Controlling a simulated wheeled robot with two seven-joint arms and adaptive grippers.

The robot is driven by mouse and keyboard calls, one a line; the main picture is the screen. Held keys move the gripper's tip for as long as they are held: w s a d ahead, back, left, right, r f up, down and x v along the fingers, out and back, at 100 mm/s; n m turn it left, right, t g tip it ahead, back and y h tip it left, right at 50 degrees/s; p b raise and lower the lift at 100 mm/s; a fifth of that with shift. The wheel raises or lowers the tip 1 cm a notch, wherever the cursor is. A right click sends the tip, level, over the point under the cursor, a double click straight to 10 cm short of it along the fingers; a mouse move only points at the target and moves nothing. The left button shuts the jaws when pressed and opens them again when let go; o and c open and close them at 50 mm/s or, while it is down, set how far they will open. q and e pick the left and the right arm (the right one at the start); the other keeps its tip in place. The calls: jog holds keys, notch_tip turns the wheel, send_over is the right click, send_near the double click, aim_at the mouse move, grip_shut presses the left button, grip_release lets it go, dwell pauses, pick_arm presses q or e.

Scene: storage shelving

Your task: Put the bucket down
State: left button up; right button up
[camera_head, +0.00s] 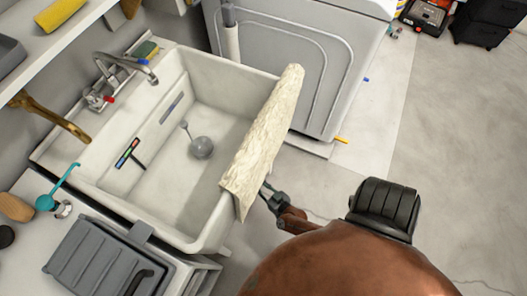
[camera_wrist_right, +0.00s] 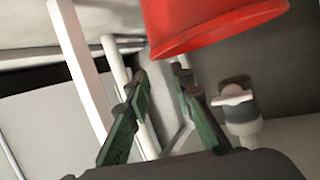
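The red bucket (camera_wrist_right: 205,22) shows only in the right wrist view, at the top, cut off by the frame edge. I do not see it in the head view. My right gripper (camera_wrist_right: 160,100) is open, its two green-padded fingers apart with nothing visible between them. The bucket is beyond and above the fingertips in that picture, and I see no contact. In the head view, part of my right gripper (camera_head: 271,196) shows by the sink's front right corner, partly hidden by a hanging cloth. My left gripper is not in view.
A white appliance (camera_head: 290,60) stands behind. A small capped container (camera_wrist_right: 240,110) is near the right finger. Floor (camera_head: 450,130) at right is clear.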

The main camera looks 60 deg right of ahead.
jog(key=shift+s+a+r, duration=0.1)
jog(key=shift+s+a, duration=0.05)
jog(key=shift+s, duration=0.1)
jog(key=s+a+r+n+g+y, duration=0.2)
jog(key=s+a+y, duration=0.2)
jog(key=a, duration=0.3)
jog(key=s+a+r+n+g+y, duration=0.1)
jog(key=s+a+r+n+y, duration=0.25)
jog(key=a, duration=0.35)
jog(key=s+r+g, duration=0.3)
jog(key=s+r, duration=0.1)
jog(key=s, duration=0.4)
jog(key=s+a+r+g, duration=0.1)
jog(key=s+r+g, duration=0.3)
jog(key=s, duration=0.4)
jog(key=shift+s, duration=0.35)
jog(key=shift+o, duration=0.2)
jog(key=shift+a+h, duration=0.1)
jog(key=shift+h, duration=0.15)
